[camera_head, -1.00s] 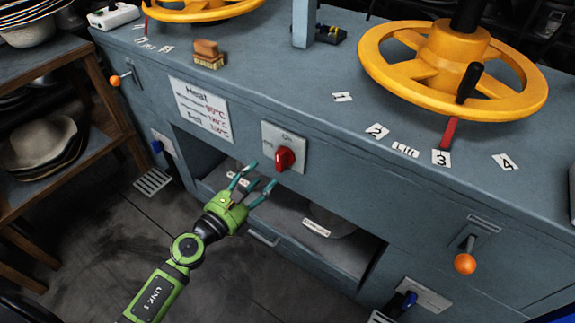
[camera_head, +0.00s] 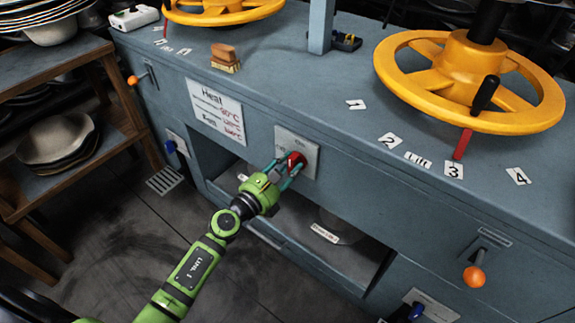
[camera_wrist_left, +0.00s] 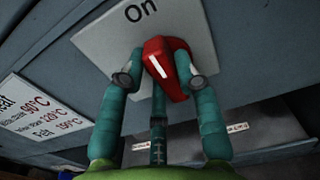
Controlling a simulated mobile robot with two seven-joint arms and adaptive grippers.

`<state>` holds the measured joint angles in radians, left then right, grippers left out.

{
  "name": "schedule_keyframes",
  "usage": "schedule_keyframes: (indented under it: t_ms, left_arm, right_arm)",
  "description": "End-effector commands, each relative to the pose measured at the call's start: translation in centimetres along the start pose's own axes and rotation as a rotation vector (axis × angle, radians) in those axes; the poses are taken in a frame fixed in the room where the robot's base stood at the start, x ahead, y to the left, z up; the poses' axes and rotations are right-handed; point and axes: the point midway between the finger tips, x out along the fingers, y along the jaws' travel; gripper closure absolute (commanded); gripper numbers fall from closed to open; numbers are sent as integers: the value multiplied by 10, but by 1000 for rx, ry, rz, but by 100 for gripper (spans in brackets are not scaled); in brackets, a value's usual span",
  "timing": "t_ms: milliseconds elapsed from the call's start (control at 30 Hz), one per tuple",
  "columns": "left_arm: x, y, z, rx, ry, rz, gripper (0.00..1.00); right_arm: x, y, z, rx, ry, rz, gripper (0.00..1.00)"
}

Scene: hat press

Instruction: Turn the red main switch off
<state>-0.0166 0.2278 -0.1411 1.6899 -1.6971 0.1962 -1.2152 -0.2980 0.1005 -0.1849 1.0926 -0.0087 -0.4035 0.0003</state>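The red main switch (camera_head: 296,159) is a red knob on a light grey plate (camera_head: 310,150) on the front of the blue-grey press cabinet. In the left wrist view the red knob (camera_wrist_left: 166,68) has a white mark, and "On" is printed on the plate above it. My left gripper (camera_head: 287,166) is at the knob, its teal fingers spread to either side of it. In the left wrist view the gripper (camera_wrist_left: 158,78) has a finger left, one right and one below the knob; whether they touch it is unclear. My right gripper is not in view.
A heat sign (camera_head: 216,112) is left of the switch plate. An open shelf bay (camera_head: 335,235) lies below. A large yellow handwheel (camera_head: 470,80) stands on the top, and an orange-knobbed lever (camera_head: 474,277) is at right. A wooden shelf (camera_head: 60,180) stands at left.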

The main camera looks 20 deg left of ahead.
Motion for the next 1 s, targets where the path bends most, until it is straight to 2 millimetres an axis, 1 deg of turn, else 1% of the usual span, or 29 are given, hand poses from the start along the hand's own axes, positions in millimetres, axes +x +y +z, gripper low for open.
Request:
schedule_keyframes:
  t_ms: [300, 467, 733, 1000]
  left_arm:
    - [0, 0, 0, -6, 0, 0, 100]
    - [0, 0, 0, -43, 0, 0, 100]
    - [0, 2, 0, -210, 1, 0, 100]
    - [0, 2, -3, -462, 1, 0, 100]
  right_arm:
    - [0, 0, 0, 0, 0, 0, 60]
    - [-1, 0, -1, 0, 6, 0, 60]
    - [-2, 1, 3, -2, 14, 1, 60]
    - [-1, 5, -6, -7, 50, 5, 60]
